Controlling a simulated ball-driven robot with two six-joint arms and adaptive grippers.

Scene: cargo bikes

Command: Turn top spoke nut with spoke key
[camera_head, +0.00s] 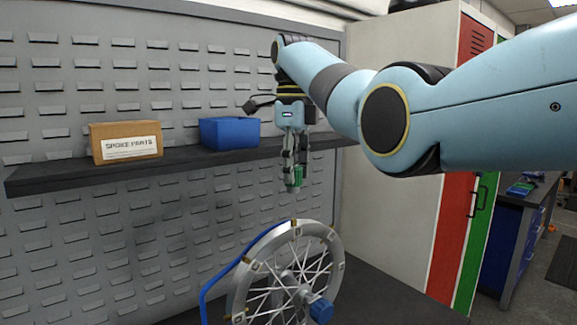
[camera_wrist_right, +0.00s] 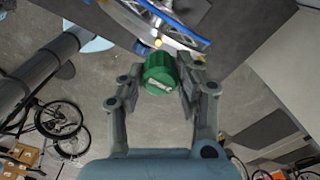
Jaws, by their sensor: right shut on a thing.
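My right gripper (camera_head: 294,178) points down and is shut on the green spoke key (camera_head: 296,176), above the wheel. In the right wrist view the key (camera_wrist_right: 160,72) is a round green knob between the two fingers of the right gripper (camera_wrist_right: 162,84). The spoked wheel (camera_head: 322,232) stands below, with a grey rim, small brass-coloured nuts along it and a blue hub part. The top spoke nut (camera_head: 298,231) is on the rim below the key, with a clear gap between. The wheel's rim also shows in the wrist view (camera_wrist_right: 182,42). My left gripper is not in view.
A shelf (camera_head: 60,179) on the slotted wall holds a cardboard box (camera_head: 126,141) labelled SPOKE PARTS and a blue bin (camera_head: 230,133), left of the gripper. A blue curved stand (camera_head: 214,283) is behind the wheel. A cabinet (camera_head: 395,215) with red and green stripes stands to the right.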

